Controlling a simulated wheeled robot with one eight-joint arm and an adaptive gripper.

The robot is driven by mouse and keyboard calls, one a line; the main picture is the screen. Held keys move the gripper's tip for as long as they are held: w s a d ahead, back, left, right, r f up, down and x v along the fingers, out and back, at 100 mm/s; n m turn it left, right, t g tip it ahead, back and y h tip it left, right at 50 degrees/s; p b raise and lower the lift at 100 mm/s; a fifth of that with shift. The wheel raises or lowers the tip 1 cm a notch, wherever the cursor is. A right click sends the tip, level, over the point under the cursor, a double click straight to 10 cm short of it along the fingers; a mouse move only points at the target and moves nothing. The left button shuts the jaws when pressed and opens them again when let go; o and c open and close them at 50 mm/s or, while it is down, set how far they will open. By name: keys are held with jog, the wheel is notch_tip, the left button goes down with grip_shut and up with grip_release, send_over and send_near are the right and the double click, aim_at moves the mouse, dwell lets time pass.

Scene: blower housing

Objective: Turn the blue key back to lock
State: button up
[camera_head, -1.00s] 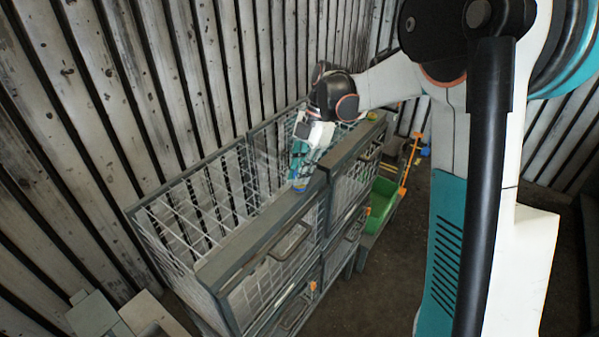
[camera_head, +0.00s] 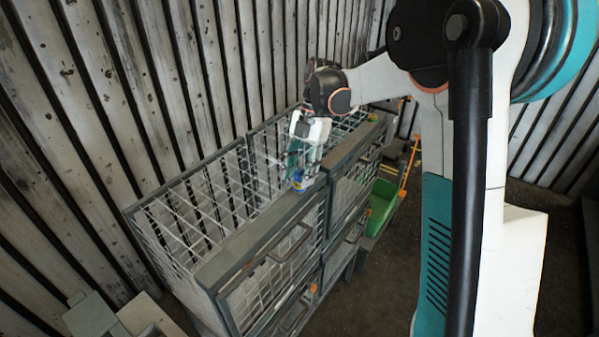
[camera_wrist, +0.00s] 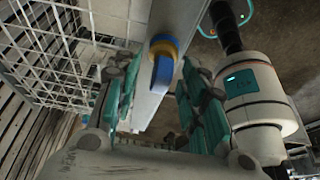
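The blue key (camera_wrist: 163,72) stands in a yellow ring-shaped base (camera_wrist: 164,46) on the top rail of the wire cage, seen in the wrist view. In the head view the key (camera_head: 298,183) is a small blue and yellow spot at the rail's edge, partly hidden by my gripper. My gripper (camera_wrist: 160,85) is open, with one teal finger on each side of the key. Gaps show between the fingers and the key in the wrist view. In the head view my gripper (camera_head: 298,172) points down just above the key.
The grey rail (camera_head: 245,240) runs along the front top of the cage, with wire mesh (camera_head: 195,205) behind it. A corrugated wall (camera_head: 110,100) stands close behind. A green bin (camera_head: 383,200) is at the right. Light boxes (camera_head: 145,312) are at lower left.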

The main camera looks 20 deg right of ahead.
jog(key=v, duration=1.2)
jog(key=s+a+f+m+t+h+b, duration=0.1)
jog(key=s+f+m+t+b, duration=0.4)
jog(key=s+f+m+b, duration=0.7)
jog(key=s+a+f+m+t+h+b, duration=0.2)
jog(key=s+f+m+t+b, duration=0.2)
jog(key=s+f+m+b, duration=0.8)
notch_tip(320, 180, down, 6)
jog(key=shift+s+a+r+m+t+h+b, duration=0.2)
jog(key=shift+s+a+m+t+h+b, duration=0.15)
jog(key=shift+s+m, duration=0.45)
